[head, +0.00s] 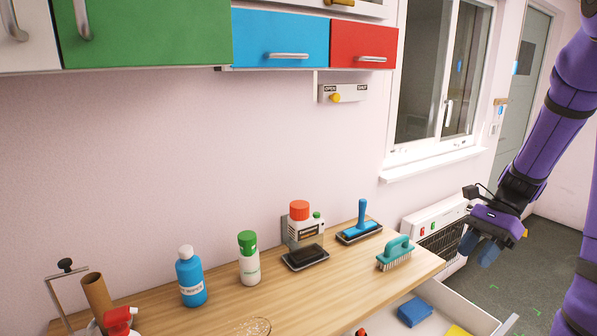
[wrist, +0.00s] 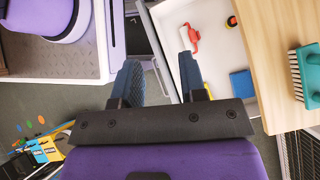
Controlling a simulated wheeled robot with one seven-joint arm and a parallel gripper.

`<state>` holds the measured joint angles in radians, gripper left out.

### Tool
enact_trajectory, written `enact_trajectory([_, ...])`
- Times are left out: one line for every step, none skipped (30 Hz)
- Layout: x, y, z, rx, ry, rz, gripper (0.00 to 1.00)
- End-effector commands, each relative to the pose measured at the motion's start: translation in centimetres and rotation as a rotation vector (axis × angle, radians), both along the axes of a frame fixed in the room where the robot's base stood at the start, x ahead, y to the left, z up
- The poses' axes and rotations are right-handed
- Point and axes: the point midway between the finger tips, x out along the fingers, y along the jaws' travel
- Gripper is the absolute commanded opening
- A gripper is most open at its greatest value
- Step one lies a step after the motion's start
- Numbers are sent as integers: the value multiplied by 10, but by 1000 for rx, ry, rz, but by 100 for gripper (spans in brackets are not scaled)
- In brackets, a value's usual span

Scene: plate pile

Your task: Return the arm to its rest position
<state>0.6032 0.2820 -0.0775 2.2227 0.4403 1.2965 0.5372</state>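My gripper (head: 479,246) hangs at the end of my purple arm, in the air to the right of the wooden counter (head: 395,280), with its fingers pointing down. In the wrist view my gripper (wrist: 158,68) shows two dark blue fingers apart with nothing between them. Below and past the fingers is an open white drawer (wrist: 166,22). No object touches the fingers.
A teal brush (head: 396,253) stands near the counter's right end, with several bottles further left. The open drawer (head: 468,312) holds a blue sponge (head: 414,311). A white heater (head: 437,228) stands by the wall. Floor (head: 545,265) right of my gripper is clear.

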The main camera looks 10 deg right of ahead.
Motion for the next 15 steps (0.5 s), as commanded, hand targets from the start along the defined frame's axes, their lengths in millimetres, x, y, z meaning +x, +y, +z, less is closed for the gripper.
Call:
enact_trajectory([-1, 11, 13, -36, -46, 58, 39])
enact_trajectory([-2, 17, 19, -55, -70, 89, 39])
enact_trajectory([-3, 24, 27, -80, -102, 135, 39])
enact_trajectory([-4, 29, 33, -101, -128, 167, 39])
enact_trajectory([-6, 35, 38, -120, -152, 201, 39])
enact_trajectory([-8, 42, 46, -144, -185, 244, 39])
enact_trajectory([-10, 47, 51, -163, -211, 277, 39])
enact_trajectory([-12, 52, 56, -181, -235, 310, 39])
enact_trajectory([-14, 59, 63, -205, -269, 355, 39])
enact_trajectory([-17, 64, 68, -224, -294, 387, 39])
enact_trajectory([-19, 69, 73, -242, -318, 421, 39])
enact_trajectory([-23, 75, 80, -266, -352, 466, 39])
enact_trajectory([-25, 80, 85, -285, -378, 499, 39])
enact_trajectory([-28, 85, 89, -303, -403, 532, 39])
enact_trajectory([-32, 91, 95, -326, -436, 576, 39])
